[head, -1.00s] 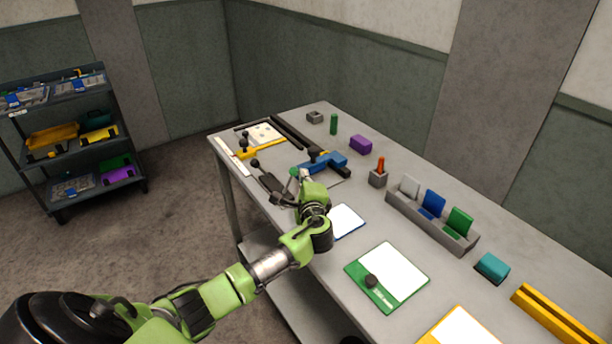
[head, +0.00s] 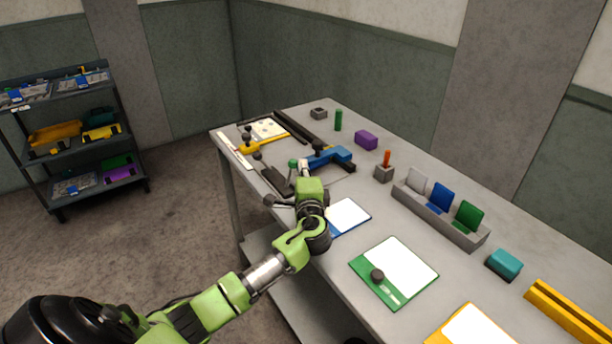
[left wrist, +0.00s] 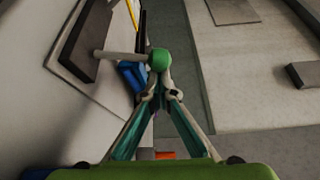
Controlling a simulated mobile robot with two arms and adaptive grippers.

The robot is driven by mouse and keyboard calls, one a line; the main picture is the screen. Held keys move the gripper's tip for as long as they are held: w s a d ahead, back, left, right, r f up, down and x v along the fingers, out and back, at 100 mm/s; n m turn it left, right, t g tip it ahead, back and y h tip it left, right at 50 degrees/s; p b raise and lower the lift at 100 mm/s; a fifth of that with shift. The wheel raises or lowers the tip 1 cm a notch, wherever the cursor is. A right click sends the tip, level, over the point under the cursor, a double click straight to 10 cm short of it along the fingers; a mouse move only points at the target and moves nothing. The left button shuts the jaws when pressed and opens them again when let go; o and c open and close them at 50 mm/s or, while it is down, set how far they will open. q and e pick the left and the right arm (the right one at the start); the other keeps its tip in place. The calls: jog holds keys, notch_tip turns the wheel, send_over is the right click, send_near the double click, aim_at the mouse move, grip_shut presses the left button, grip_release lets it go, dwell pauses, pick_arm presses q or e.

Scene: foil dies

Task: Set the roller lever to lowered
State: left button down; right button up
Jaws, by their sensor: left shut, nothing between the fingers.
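The roller lever shows in the left wrist view as a pale rod with a green ball knob (left wrist: 160,60), sticking out from a dark block (left wrist: 88,38). In the head view its green knob (head: 293,163) stands beside the dark block (head: 276,180) near the table's far left part. My left gripper (left wrist: 163,82) is shut with nothing between its fingers. Its tips are right at the knob, overlapping it in the wrist view; I cannot tell whether they touch. In the head view the left gripper (head: 303,166) is partly hidden by its own wrist. My right gripper is not in view.
A blue clamp-like part (head: 330,157) lies just behind the knob. A yellow-handled part (head: 262,146) is farther left. A blue-edged white pad (head: 348,216) and a green-edged pad (head: 408,265) lie to the right. A shelf rack (head: 75,140) stands apart at left.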

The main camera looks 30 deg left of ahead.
aim_at(292, 165)
pick_arm(q)
jog(key=shift+s+a+r+n+t+y+b, duration=0.15)
jog(key=shift+s+a+n+y+b, duration=0.1)
jog(key=shift+s+n+b, duration=0.3)
jog(key=shift+s+a+r+n+t+y+b, duration=0.15)
jog(key=shift+s+n+y+b, duration=0.15)
jog(key=shift+b, duration=0.4)
jog(key=shift+s+a+r, duration=0.1)
jog(key=shift+s+a, duration=0.1)
jog(key=shift+s, duration=0.4)
jog(key=shift+s+a, duration=0.2)
jog(key=shift+s, duration=0.35)
jog(key=shift+s+a, duration=0.2)
jog(key=shift+s, duration=0.3)
jog(key=shift+s+a, duration=0.2)
jog(key=shift+s, duration=0.25)
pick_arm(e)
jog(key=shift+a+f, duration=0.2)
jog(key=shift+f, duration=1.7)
pick_arm(q)
jog(key=shift+f, duration=0.25)
